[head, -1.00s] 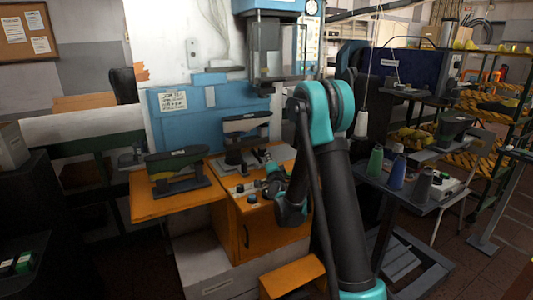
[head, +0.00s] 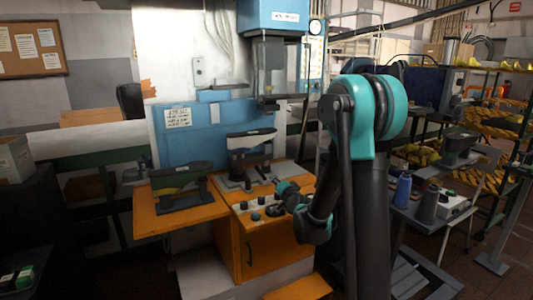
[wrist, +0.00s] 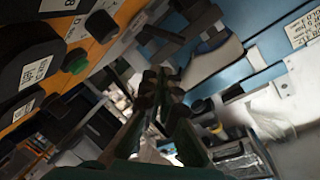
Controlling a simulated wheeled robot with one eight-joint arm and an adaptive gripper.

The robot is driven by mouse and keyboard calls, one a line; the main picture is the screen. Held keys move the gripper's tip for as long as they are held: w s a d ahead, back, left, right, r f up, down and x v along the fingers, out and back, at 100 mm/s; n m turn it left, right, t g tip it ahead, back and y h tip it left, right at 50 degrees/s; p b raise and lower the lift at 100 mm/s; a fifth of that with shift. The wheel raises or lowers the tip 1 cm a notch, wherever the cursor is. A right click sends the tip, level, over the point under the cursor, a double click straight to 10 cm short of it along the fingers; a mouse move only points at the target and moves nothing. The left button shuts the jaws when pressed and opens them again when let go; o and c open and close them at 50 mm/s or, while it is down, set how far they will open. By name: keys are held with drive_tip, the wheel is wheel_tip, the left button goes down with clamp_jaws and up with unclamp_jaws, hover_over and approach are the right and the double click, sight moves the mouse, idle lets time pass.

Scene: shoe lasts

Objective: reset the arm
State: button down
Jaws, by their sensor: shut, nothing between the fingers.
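My gripper (head: 282,187) is in front of the blue machine, over the right part of the orange worktop, close to the control knobs. In the wrist view its dark fingers (wrist: 160,78) are together with nothing between them. My arm comes down from a teal joint at the right of the head view and folds back to the wrist. One shoe last (head: 250,145) sits on the machine's metal stand behind and left of the gripper. Another dark green last (head: 180,183) rests on the left of the orange worktop. The gripper appears apart from both lasts.
The orange cabinet (head: 262,245) carries several dark knobs near my wrist. The machine's blue head (head: 273,18) overhangs the stand. At right, a grey side table (head: 440,222) holds thread cones and another last. Yellow lasts fill the racks (head: 500,128) behind. Bare floor shows at lower right.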

drive_tip(key=s+d+f+n+g+h, duration=0.1)
drive_tip(key=s+d+f+n+g, duration=0.1)
drive_tip(key=s, duration=1)
drive_tip(key=s+d+f+n+g+h, duration=0.2)
drive_tip(key=s+d+f+g, duration=0.3)
drive_tip(key=s, duration=0.7)
drive_tip(key=s+d+f+n+g+h, duration=0.1)
drive_tip(key=s+d+f+n+g, duration=0.2)
drive_tip(key=s+d, duration=0.4)
drive_tip(key=s+f+g, duration=0.1)
drive_tip(key=s+f, duration=0.1)
drive_tip(key=s, duration=0.4)
drive_tip(key=shift+d+f, duration=0.3)
drive_tip(key=shift+f, duration=0.05)
